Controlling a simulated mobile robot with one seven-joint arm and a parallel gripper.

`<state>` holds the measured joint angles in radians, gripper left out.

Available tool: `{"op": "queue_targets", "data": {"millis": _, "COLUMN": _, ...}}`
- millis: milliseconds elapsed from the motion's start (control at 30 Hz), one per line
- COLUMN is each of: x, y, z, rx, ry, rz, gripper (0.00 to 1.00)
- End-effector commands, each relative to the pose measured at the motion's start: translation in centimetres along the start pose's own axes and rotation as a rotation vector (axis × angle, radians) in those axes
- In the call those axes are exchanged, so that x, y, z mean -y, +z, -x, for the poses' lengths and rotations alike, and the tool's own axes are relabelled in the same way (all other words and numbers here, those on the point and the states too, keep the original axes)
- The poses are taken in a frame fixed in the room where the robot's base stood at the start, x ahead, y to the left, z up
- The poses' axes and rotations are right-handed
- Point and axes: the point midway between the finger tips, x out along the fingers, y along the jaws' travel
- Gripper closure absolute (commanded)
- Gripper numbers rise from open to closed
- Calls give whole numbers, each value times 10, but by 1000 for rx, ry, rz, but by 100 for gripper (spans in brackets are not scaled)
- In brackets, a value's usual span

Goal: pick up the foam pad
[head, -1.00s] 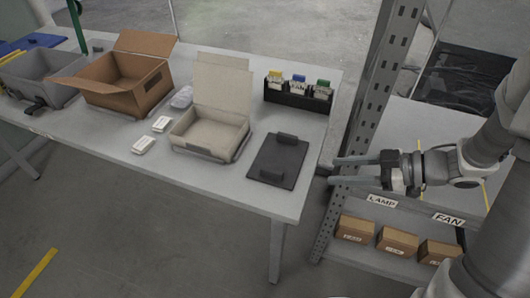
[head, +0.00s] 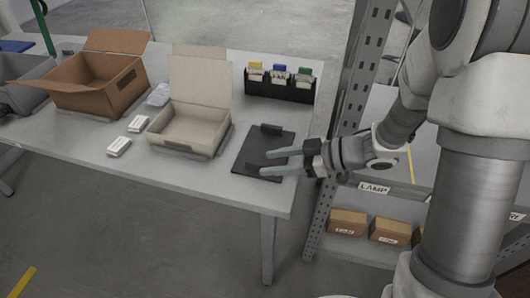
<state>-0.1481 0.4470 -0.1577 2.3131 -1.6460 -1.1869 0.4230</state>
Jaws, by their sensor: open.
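A dark flat board (head: 247,148) lies near the table's right end. A small dark block (head: 271,129) stands at its far edge, and another dark piece (head: 251,169) shows near its front edge, partly hidden by my fingers. I cannot tell for sure which of these is the foam pad. My gripper (head: 264,162) reaches in from the right, its two grey fingers apart and pointing left over the front half of the board. It is open, and nothing is seen gripped. Whether the fingers touch the front piece cannot be told.
An open beige box (head: 184,130) stands just left of the board. A black holder (head: 283,88) with colored-topped packs is behind. Small white boxes (head: 119,147), a pale pouch (head: 158,95) and a brown carton (head: 85,95) lie farther left. A metal shelf post (head: 366,70) rises right of the table.

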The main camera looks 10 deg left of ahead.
Motion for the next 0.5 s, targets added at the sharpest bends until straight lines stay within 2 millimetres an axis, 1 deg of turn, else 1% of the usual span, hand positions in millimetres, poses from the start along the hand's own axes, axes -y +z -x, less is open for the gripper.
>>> {"op": "queue_targets", "data": {"millis": 100, "x": -1, "y": 5, "z": -18, "rx": 0, "ry": -4, "rz": 3, "gripper": 48}}
{"op": "queue_targets", "data": {"millis": 300, "x": -2, "y": 4, "z": -43, "rx": 1, "ry": -3, "rz": 3, "gripper": 48}}
{"op": "queue_targets", "data": {"millis": 400, "x": -2, "y": 2, "z": -48, "rx": 0, "ry": -1, "rz": 2, "gripper": 48}}
{"op": "queue_targets", "data": {"millis": 500, "x": -3, "y": 2, "z": -49, "rx": 0, "ry": 0, "rz": 1, "gripper": 48}}
